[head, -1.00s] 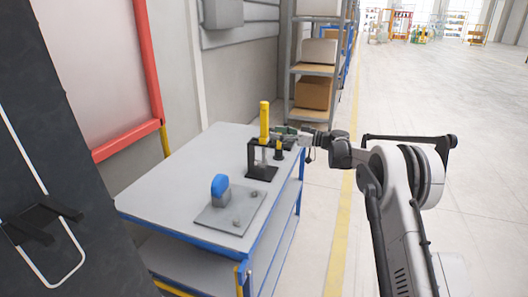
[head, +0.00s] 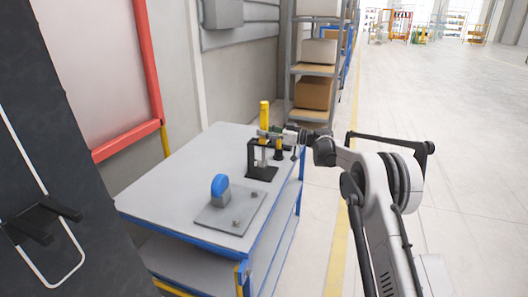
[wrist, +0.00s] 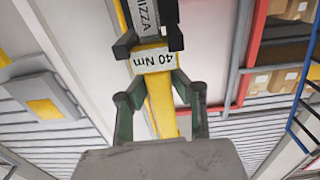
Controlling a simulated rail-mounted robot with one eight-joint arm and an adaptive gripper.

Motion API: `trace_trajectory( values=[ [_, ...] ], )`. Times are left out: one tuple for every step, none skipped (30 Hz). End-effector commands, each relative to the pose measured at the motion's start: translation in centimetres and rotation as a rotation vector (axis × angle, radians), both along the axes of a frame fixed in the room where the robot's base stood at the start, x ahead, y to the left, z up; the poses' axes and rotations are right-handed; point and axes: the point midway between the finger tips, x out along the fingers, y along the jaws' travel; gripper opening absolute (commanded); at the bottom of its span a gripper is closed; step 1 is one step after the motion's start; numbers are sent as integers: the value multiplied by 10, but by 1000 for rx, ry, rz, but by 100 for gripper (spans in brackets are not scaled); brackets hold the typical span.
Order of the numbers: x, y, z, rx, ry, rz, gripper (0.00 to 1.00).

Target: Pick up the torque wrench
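The torque wrench (head: 264,116) has a yellow handle and stands upright in a black stand (head: 262,172) on the table. My gripper (head: 263,133) is at the wrench, coming from the right. In the wrist view the wrench (wrist: 161,108) runs between my fingers and carries a "40 Nm" label and a grey part. My gripper's two black fingertips (wrist: 150,42) lie on either side of it, close to its edges. Whether they press on it is unclear.
The table (head: 165,190) has a grey top and blue edges. A plate (head: 218,222) on it bears a blue-topped block (head: 220,188) and small knobs. A small black-and-yellow item (head: 278,150) stands right beside the stand. Shelves with boxes (head: 313,93) stand behind; the right floor is open.

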Motion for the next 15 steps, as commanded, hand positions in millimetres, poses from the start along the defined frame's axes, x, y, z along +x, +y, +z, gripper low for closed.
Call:
trace_trajectory(
  values=[
    [0, 0, 0, 0, 0, 0, 11],
    [0, 0, 0, 0, 0, 0, 7],
    [0, 0, 0, 0, 0, 0, 2],
    [0, 0, 0, 0, 0, 0, 0],
    [0, 0, 0, 0, 0, 0, 0],
    [0, 0, 0, 0, 0, 0, 0],
    [0, 0, 0, 0, 0, 0, 0],
    [0, 0, 0, 0, 0, 0, 0],
    [0, 0, 0, 0, 0, 0, 0],
    [0, 0, 0, 0, 0, 0, 0],
    [0, 0, 0, 0, 0, 0, 0],
    [0, 0, 2, 2, 0, 0, 0],
    [0, 0, 2, 2, 0, 0, 0],
    [0, 0, 2, 2, 0, 0, 0],
    [0, 0, 2, 2, 0, 0, 0]
  ],
)
